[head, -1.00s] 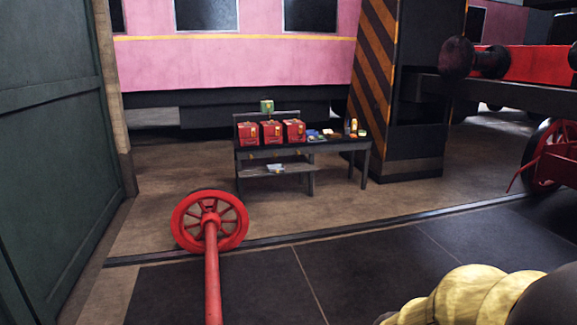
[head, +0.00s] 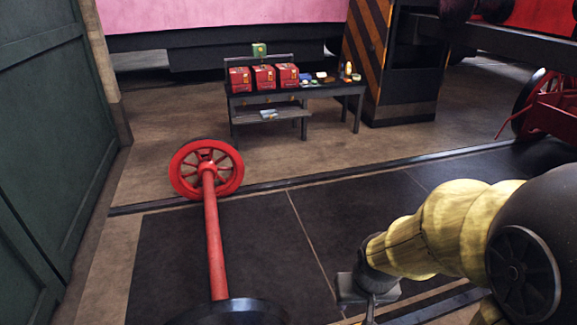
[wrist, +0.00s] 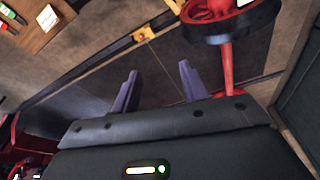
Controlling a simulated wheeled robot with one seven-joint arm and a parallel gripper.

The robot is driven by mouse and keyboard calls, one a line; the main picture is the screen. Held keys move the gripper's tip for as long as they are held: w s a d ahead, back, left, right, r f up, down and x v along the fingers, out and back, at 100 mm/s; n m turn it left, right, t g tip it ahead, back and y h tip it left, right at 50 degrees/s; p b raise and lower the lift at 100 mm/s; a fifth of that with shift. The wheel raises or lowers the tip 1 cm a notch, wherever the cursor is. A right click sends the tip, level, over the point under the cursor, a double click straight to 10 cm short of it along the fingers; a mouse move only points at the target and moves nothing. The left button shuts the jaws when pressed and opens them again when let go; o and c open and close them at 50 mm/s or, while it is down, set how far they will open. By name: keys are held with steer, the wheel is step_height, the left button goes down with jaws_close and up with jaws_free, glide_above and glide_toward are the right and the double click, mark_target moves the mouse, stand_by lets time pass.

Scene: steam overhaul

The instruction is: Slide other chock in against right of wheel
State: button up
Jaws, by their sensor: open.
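The red spoked wheel (head: 206,169) stands on the floor at left in the head view, joined by a red axle (head: 215,245) to a dark-rimmed near wheel (head: 240,311) cut off at the bottom edge. In the wrist view a dark-rimmed wheel (wrist: 232,22) with a red hub shows at the top. A small yellow-orange block (wrist: 143,34), apparently a chock, lies at a rail left of that wheel. Another yellow piece (wrist: 173,5) is partly cut off beside the wheel. My gripper (wrist: 158,87) is open and empty, its fingers apart from the block.
A dark bench (head: 295,92) with red boxes and small items stands behind the far wheel. A striped pillar (head: 365,55) is right of it, and a green door (head: 45,130) is at left. Dark floor between the axle and my arm is clear.

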steer(key=w+a+f+n+g+b, duration=0.1)
steer(key=w+f+b, duration=0.3)
steer(key=f+b, duration=0.6)
steer(key=w+f+n+b, duration=0.1)
steer(key=w+f+b, duration=0.5)
steer(key=f, duration=0.8)
steer(key=w+a+f+n+b, duration=0.1)
steer(key=a+f+b, duration=0.2)
steer(key=f+b, duration=0.8)
steer(key=w+a+f+n+g+b, duration=0.1)
steer(key=f+b, duration=1.1)
steer(key=f, duration=1.9)
steer(key=w+a+f+n+b, duration=0.2)
steer(key=a+f+b, duration=0.3)
steer(key=f+b, duration=0.6)
steer(key=shift+w+f+g+b, duration=0.1)
steer(key=shift+w+f, duration=0.15)
steer(key=shift+f, duration=1.4)
steer(key=shift+w+f+g+b, duration=0.1)
steer(key=shift+w+f+b, duration=0.1)
steer(key=shift+f, duration=1.45)
steer(key=shift+w+f+g+b, duration=0.1)
steer(key=shift+w+f, duration=0.15)
steer(key=shift+f, duration=1.4)
steer(key=shift+r, duration=0.1)
step_height(320, 180, down, 10)
steer(key=b, duration=0.7)
steer(key=shift+d, duration=0.1)
jaws_close()
